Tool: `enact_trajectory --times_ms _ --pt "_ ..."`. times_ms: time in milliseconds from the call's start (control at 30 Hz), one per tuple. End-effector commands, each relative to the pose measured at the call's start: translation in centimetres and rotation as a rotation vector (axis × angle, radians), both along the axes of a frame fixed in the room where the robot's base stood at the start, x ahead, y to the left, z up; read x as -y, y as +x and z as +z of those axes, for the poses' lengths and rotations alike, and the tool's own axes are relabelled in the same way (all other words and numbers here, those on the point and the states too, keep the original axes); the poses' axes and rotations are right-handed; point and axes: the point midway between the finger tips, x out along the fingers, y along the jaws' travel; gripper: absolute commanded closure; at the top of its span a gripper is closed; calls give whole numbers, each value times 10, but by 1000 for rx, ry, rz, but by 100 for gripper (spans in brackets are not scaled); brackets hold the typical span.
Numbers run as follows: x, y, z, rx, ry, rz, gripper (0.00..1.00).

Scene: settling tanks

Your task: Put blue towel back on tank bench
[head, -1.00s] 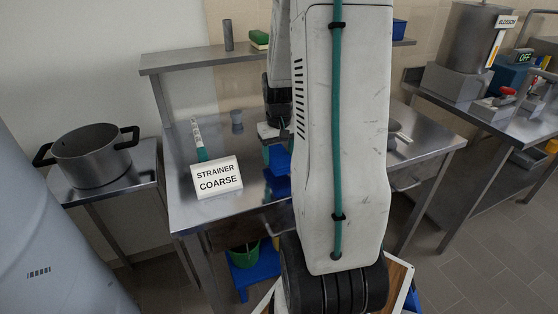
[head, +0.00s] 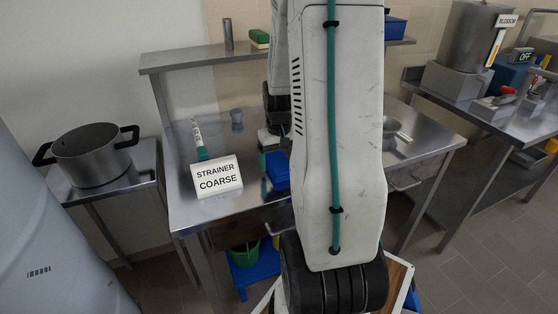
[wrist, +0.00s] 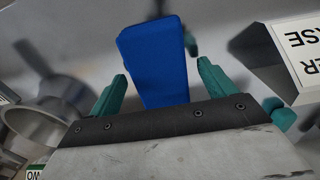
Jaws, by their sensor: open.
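The blue towel (head: 277,170), a folded block, appears to rest on the steel tank bench (head: 228,128), right of the strainer sign. My arm hides part of the bench and perhaps some of the towel. In the wrist view the towel (wrist: 155,62) stands just beyond and between my two green fingers, with a gap showing on each side. My gripper (wrist: 161,72) is open and holds nothing. In the head view only its dark wrist part and a pale edge show, just above the towel.
A "STRAINER COARSE" sign (head: 217,177) stands left of the towel. A grey pot (head: 91,155) sits on a side table. A metal bowl (head: 390,127) is on the bench's right. A raised shelf (head: 190,58) runs behind. A green bucket (head: 244,253) is below.

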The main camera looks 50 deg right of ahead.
Motion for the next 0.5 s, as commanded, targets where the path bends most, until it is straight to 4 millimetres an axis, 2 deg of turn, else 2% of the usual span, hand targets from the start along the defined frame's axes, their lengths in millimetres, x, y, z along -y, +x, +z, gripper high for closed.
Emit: enact_trajectory --times_ms 167,500 --pt "1 1 28 5 -4 0 17" --pt "0 0 98 3 -3 0 17"
